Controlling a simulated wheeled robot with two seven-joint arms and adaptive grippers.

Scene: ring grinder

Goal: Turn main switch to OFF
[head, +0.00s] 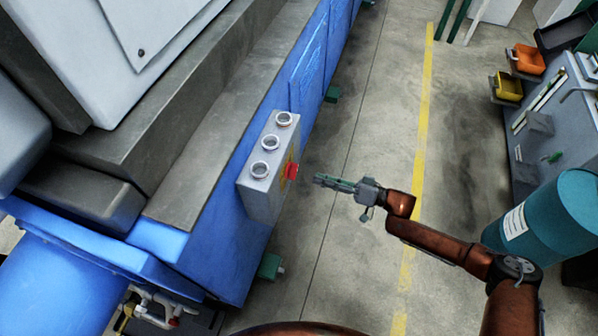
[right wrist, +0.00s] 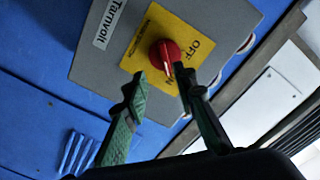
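The main switch is a red rotary knob (right wrist: 164,55) on a yellow plate (right wrist: 150,32) with OFF and ON lettering, on the side of a grey control box (head: 265,165). The knob also shows at the box's right side in the head view (head: 291,171). My right gripper (head: 318,180) is a short way from the knob, pointing at it. In the right wrist view its two green fingers (right wrist: 160,85) are apart with nothing between them, the tips just below the knob. The knob's pointer is near the ON lettering, which a finger partly hides. My left gripper is not in view.
Concrete floor with a yellow line (head: 421,130) lies open to the right. A teal barrel (head: 560,225) stands beside my right arm.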

